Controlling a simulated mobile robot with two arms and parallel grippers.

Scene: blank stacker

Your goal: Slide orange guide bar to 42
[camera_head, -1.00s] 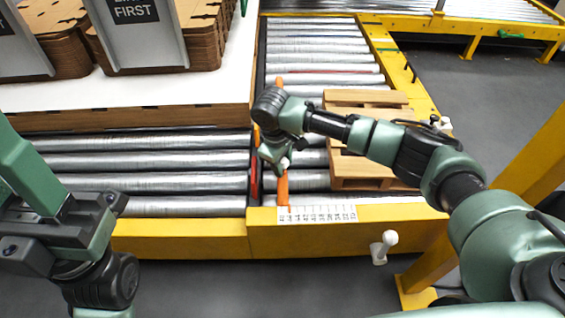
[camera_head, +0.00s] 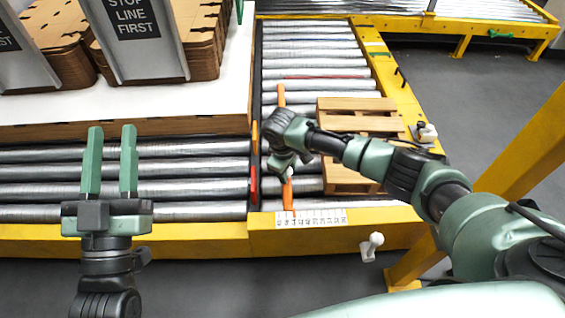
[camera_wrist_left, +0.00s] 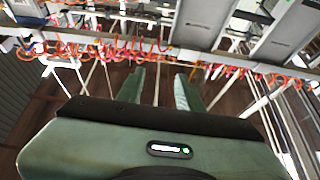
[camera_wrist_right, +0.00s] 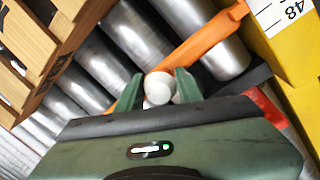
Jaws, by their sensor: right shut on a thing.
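The orange guide bar (camera_head: 287,200) lies lengthwise over the right-hand rollers, near the left end of the white number scale (camera_head: 318,218). In the right wrist view the orange bar (camera_wrist_right: 210,37) runs toward the scale (camera_wrist_right: 285,10), where 48 is readable; the number at the bar cannot be read. My right gripper (camera_head: 285,172) is shut on the bar's white round knob (camera_wrist_right: 159,90), which sits between its fingertips. My left gripper (camera_head: 111,130) is open and empty, in front of the left rollers. It also shows open in the left wrist view (camera_wrist_left: 158,88).
A wooden pallet (camera_head: 350,178) stands on the rollers right of the bar. The yellow frame (camera_head: 200,240) runs along the front, with a white handle (camera_head: 371,246) below it. Flat cardboard stacks (camera_head: 205,45) stand on the white table (camera_head: 190,103) at the back left.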

